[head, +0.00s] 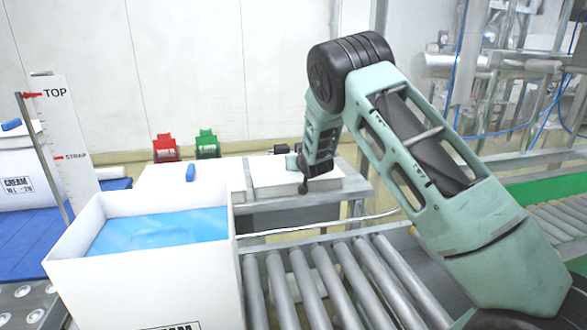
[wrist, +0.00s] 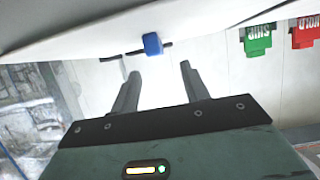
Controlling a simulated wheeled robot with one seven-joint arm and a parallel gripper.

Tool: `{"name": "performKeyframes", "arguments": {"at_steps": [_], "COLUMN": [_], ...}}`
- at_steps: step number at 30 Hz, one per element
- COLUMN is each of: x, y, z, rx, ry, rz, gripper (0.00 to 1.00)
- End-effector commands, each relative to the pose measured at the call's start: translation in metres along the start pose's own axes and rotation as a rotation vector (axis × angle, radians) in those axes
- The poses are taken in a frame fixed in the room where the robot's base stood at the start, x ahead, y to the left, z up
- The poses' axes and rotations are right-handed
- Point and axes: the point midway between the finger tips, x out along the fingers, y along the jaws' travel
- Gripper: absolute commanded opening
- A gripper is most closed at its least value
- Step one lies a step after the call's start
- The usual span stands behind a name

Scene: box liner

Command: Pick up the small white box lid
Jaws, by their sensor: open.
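Two flat white pieces lie side by side on the table behind the conveyor. The right white piece (head: 268,178) lies beside and partly behind my gripper (head: 304,187); the left white piece (head: 165,183) is wider. I cannot tell for sure which one is the small box lid. My gripper points down at the right piece's front part; whether it touches is unclear. In the wrist view my gripper (wrist: 158,70) is open, with nothing between its fingers. A broad white surface (wrist: 70,25) fills the top of that view, close to the fingertips.
An open white box (head: 140,275) with a blue liner (head: 160,231) stands at the front left. Bare rollers (head: 335,275) run to its right. A blue block (head: 190,172) is on the table. Red (head: 166,147) and green (head: 206,144) holders stand behind it. A measuring board (head: 70,130) stands left.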

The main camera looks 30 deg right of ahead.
Motion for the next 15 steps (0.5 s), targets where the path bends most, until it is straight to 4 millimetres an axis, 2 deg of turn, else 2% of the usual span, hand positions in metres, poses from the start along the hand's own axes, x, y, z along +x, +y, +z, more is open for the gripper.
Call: {"name": "performKeyframes", "arguments": {"at_steps": [3, 6, 15], "x": [0.021, 0.033, 0.053], "y": [0.001, 0.000, 0.004], "z": [0.000, 0.000, 0.001], "rx": [0.000, -0.001, 0.001], "ry": [0.000, 0.000, -0.001], "rz": [0.000, 0.000, 0.001], "gripper": [0.45, 0.45, 0.45]}}
